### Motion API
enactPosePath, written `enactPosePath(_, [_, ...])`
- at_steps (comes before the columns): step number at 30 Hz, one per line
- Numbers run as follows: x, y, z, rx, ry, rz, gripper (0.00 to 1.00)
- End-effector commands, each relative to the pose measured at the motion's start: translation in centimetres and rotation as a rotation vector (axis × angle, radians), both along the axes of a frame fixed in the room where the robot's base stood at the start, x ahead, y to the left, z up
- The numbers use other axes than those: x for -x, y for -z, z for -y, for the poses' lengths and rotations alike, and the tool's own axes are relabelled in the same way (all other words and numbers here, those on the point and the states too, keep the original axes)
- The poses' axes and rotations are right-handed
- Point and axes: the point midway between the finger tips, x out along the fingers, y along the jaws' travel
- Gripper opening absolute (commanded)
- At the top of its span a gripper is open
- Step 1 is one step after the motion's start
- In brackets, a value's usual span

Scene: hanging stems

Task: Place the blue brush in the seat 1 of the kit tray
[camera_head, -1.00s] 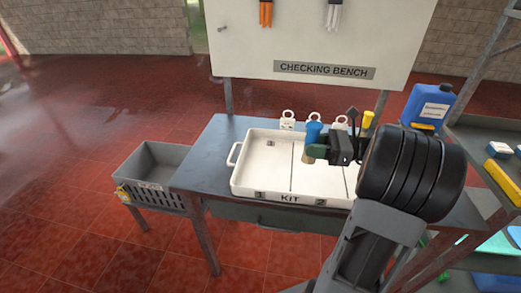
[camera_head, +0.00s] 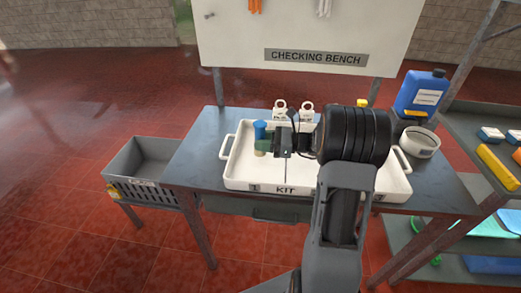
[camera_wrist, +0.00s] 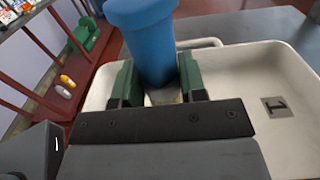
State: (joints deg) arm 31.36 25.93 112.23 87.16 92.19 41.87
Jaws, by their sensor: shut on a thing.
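The blue brush (camera_head: 260,129) is upright, with its blue end on top and a pale tan part below. My gripper (camera_head: 263,146) is shut on it, with green fingers on either side; the wrist view shows the brush (camera_wrist: 147,40) between them. The white kit tray (camera_head: 268,188) lies on the bench, with labels 1 and 2 on its front wall. The gripper and brush are over the tray's left part, behind the front label 1. In the wrist view a label 1 (camera_wrist: 277,107) shows on the tray floor beside the gripper. Whether the brush touches the floor I cannot tell.
Two white ringed tags (camera_head: 293,112) stand behind the tray. A blue jug (camera_head: 420,93) and a white round container (camera_head: 421,142) stand at the bench's right. A grey bin (camera_head: 150,160) is at the left; a shelf (camera_head: 485,145) is at the right.

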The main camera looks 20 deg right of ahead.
Motion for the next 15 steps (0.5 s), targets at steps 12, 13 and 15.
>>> enactPosePath(12, [-0.7,3.8,-0.6,-0.001,0.000,-0.003,0.14])
enactPosePath(13, [-0.7,4.0,-0.6,0.000,0.000,-0.002,0.14])
enactPosePath(15, [-0.7,4.2,-0.6,0.001,0.000,0.000,0.14])
